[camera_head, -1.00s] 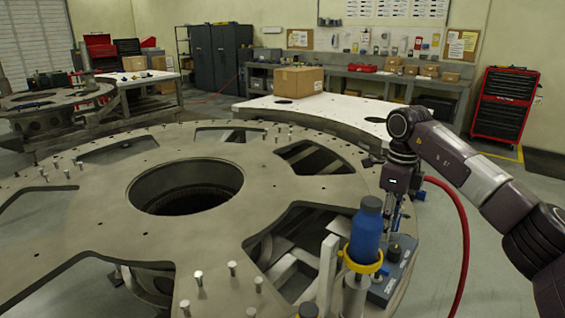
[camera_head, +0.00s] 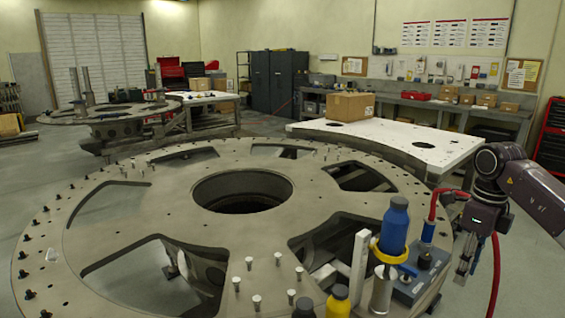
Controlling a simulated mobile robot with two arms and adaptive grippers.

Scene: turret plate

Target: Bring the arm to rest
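My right arm comes in from the right edge. Its gripper (camera_head: 465,258) hangs downward beside the right edge of the turret plate, just right of a dark control box. It seems empty, but its fingers are too small to tell open from shut. The large round turret plate (camera_head: 150,225) has a central hole and several cut-outs. My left gripper is not in view.
A blue bottle (camera_head: 394,228) in a yellow ring and the control box (camera_head: 420,275) stand at the plate's right edge. A red hose (camera_head: 496,270) loops past my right wrist. A white table (camera_head: 400,140) with a cardboard box (camera_head: 350,107) stands behind.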

